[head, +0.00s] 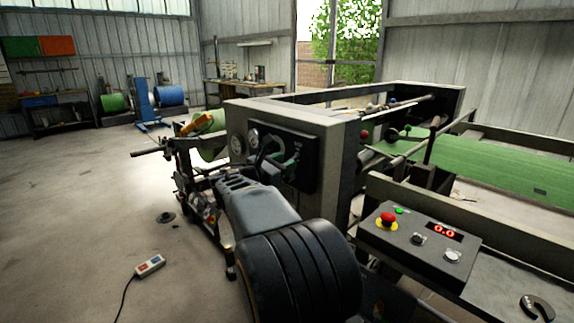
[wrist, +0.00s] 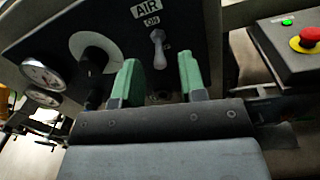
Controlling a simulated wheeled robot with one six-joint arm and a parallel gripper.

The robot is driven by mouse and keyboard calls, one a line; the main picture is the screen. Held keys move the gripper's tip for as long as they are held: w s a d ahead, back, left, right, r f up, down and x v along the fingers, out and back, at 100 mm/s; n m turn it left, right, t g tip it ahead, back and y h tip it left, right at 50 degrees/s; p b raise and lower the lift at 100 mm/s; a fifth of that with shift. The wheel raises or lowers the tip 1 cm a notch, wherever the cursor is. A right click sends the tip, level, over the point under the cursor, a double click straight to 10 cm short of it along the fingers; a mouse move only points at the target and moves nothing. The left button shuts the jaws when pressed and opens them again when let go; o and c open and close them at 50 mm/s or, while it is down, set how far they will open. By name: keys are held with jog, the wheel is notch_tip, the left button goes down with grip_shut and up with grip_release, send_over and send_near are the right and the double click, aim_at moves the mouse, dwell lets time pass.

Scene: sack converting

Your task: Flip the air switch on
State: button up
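The air switch (wrist: 157,46) is a small pale toggle on a dark panel (wrist: 200,20). It sits below the labels AIR and ON in the wrist view. I cannot tell which way its lever is thrown. My gripper (wrist: 160,78) is open, with two green fingers set apart and nothing between them. In the wrist view the switch shows just beyond the fingertips, between them and nearer the left one; no contact shows. In the head view the panel (head: 310,150) is on the machine's end, and my arm and gripper cover much of it, hiding the switch.
Left of the switch are a round pale-plated knob (wrist: 95,50) and gauges (wrist: 40,75). A control box (head: 418,245) with a red button (head: 388,218), a green light and a display reading 0.0 stands at right. A pendant (head: 150,265) lies on the open floor at left.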

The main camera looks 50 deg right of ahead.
jog(key=shift+d, duration=0.65)
grip_shut()
